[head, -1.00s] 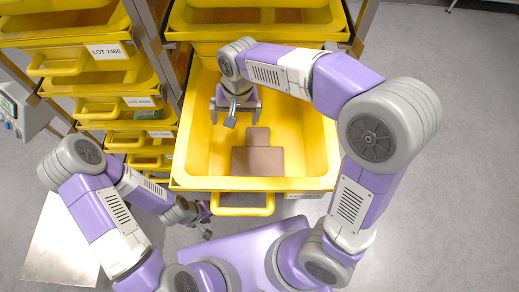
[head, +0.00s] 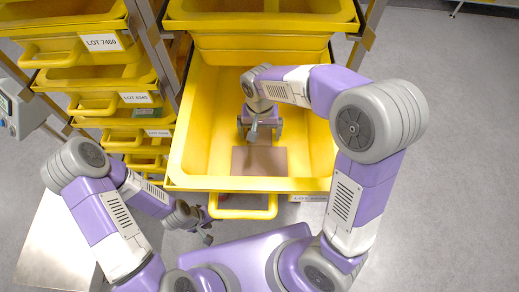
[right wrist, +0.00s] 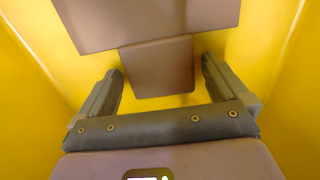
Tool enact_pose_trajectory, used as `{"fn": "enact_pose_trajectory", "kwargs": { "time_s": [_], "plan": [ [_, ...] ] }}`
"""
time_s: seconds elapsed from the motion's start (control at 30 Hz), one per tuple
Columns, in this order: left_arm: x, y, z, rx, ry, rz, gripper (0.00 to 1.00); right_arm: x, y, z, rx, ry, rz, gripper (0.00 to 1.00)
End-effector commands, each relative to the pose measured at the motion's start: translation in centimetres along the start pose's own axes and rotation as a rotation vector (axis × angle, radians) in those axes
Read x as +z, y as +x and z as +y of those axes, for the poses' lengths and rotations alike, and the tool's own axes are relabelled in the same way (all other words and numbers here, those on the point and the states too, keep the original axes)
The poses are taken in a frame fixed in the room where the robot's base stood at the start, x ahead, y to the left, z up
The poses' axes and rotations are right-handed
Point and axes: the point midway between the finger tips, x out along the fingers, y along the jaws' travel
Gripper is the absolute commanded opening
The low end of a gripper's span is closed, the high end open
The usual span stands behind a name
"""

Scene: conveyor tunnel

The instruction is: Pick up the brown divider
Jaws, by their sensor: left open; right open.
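The brown divider (head: 259,162) lies in the open yellow drawer, near its front end. It has a wide plate and a narrower tab on the side away from me. My right gripper (head: 260,134) is open above the tab. In the right wrist view the tab (right wrist: 157,68) sits between the two spread fingers of the gripper (right wrist: 160,72), with gaps on both sides. The wide plate (right wrist: 145,20) runs beyond the top edge of that view. My left gripper (head: 205,224) is open and empty, outside the drawer at its front left.
The yellow drawer (head: 184,142) has raised walls around the divider, and its floor is otherwise bare. A rack with several yellow drawers, one labelled LOT 7460 (head: 102,42), stands to the left. The grey floor (head: 450,150) on the right is clear.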

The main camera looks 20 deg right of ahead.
Motion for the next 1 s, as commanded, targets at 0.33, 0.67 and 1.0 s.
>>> {"fn": "enact_pose_trajectory", "kwargs": {
  "time_s": [0.33, 0.67, 1.0],
  "plan": [
    [0.0, -0.1, 0.0, 0.000, 0.000, 0.000, 0.43, 0.0, -0.1, 0.0, -0.001, 0.000, 0.001, 0.59],
    [0.0, -0.2, 0.1, 0.000, 0.000, 0.000, 0.43, 0.0, -0.5, -0.1, -0.002, 0.000, 0.002, 0.48],
    [0.1, -2.7, 1.0, 0.000, 0.000, 0.000, 0.43, -0.1, -6.8, -0.1, -0.004, 0.000, 0.005, 0.48]
  ]
}}
